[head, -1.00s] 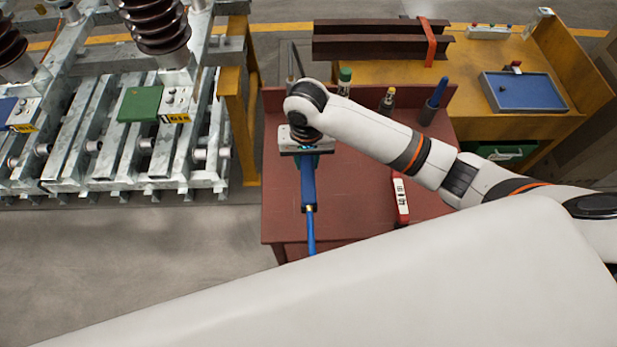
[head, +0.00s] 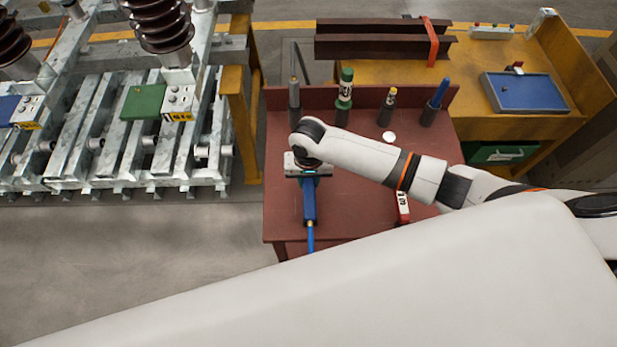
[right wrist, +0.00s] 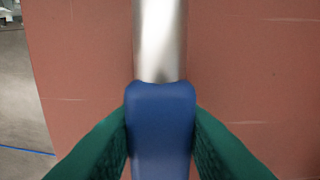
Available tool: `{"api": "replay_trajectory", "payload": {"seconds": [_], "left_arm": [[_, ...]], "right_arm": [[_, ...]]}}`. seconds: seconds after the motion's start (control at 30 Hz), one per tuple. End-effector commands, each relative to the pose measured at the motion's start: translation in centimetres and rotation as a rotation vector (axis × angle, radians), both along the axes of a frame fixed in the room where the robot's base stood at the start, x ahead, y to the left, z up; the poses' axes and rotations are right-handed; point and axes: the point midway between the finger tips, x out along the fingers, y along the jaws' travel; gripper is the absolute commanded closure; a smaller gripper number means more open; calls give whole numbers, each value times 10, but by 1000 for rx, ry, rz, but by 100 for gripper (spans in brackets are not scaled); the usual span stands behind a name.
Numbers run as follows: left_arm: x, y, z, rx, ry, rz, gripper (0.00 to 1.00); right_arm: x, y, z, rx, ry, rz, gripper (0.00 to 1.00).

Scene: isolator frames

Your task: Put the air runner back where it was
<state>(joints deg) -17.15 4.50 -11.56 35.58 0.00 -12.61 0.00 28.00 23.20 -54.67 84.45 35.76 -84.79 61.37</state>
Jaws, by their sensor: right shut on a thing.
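The air runner is a blue tool (head: 309,207) with a blue hose trailing off its lower end, over the left part of the red-brown table (head: 355,220) in the head view. My right gripper (head: 308,178) is shut on it from above. In the right wrist view, two green finger pads press on both sides of the air runner's blue body (right wrist: 160,125), and a bare metal cylinder (right wrist: 160,40) extends from it. How high it is above the table is unclear. My left gripper is not in view.
Holders along the table's back edge carry a thin rod (head: 294,92), a green-capped bottle (head: 345,90), a yellow-tipped item (head: 388,105) and a blue-handled tool (head: 438,95). A white disc (head: 389,137) and a red-and-white labelled item (head: 402,208) lie on the table. A steel frame stands left.

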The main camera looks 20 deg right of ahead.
Motion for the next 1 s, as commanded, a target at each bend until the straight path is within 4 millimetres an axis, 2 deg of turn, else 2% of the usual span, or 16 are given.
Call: {"api": "replay_trajectory", "payload": {"seconds": [0.2,0.23,0.33,0.6,0.73,0.87,1.0], "left_arm": [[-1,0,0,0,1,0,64],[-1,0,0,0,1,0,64],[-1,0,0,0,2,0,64],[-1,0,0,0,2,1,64],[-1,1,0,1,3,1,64],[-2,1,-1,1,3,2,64],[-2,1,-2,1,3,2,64]], "right_arm": [[1,1,-2,3,-3,0,100],[0,1,-3,2,-1,0,66],[0,0,-3,1,0,0,50],[0,0,-2,1,0,0,49],[1,0,5,1,-1,0,49],[1,1,26,2,-3,1,49],[1,1,58,4,-5,1,49]]}}
